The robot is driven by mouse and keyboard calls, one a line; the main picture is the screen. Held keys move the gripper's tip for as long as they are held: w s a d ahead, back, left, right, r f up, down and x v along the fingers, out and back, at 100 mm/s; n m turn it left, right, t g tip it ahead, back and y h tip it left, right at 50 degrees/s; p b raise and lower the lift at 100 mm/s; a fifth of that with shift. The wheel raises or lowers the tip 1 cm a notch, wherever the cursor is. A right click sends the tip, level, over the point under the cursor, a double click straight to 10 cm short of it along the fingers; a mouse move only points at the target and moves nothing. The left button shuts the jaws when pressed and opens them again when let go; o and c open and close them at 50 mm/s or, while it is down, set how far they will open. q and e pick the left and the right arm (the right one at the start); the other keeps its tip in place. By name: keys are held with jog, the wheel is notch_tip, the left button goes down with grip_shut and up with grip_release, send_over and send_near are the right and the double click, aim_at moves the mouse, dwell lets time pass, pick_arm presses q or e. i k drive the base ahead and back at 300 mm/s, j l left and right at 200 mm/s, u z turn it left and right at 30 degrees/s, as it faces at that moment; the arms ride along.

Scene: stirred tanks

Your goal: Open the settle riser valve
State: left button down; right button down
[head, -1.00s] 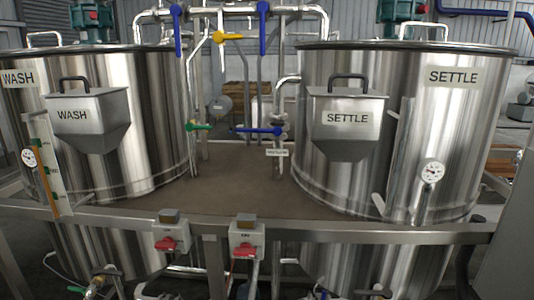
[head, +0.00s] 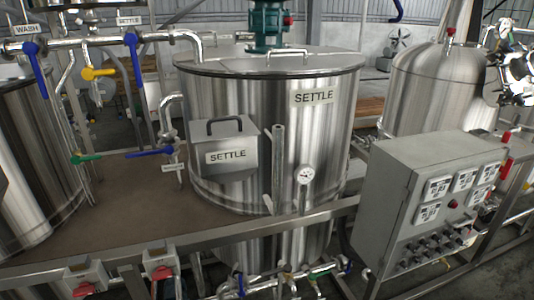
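The settle tank (head: 325,130) is a tall steel tank marked SETTLE, upright in the middle. A pipe with blue lever handles runs at upper left. One blue handle (head: 134,55) hangs down below a small SETTLE sign (head: 129,20). Another blue handle (head: 150,153) lies level beside the tank; the tag below it is too small to read. I cannot tell for certain which is the settle riser valve. A white and black jointed part, apparently my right gripper (head: 514,75), shows at the upper right edge, far from these valves; its fingers are unclear. My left gripper is not in view.
A grey control cabinet (head: 398,190) with meters and knobs stands at front right. A steel rail (head: 130,252) with red switch boxes crosses the front. A wash valve with a blue handle (head: 35,62), a yellow handle (head: 98,73) and a green handle (head: 85,158) are at left.

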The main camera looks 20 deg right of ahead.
aim_at(147, 154)
jog(key=z, duration=0.85)
jog(key=k+j+z, duration=0.1)
jog(key=j+z, duration=0.3)
jog(key=k+j+z, duration=0.15)
jog(key=z, duration=0.25)
jog(key=j+u, duration=0.15)
jog(key=i+j+u, duration=0.15)
jog(key=u, duration=0.3)
jog(key=i+u, duration=0.2)
jog(key=u, duration=0.25)
jog(key=i+u, duration=0.2)
jog(key=u, duration=0.25)
jog(key=j, duration=0.1)
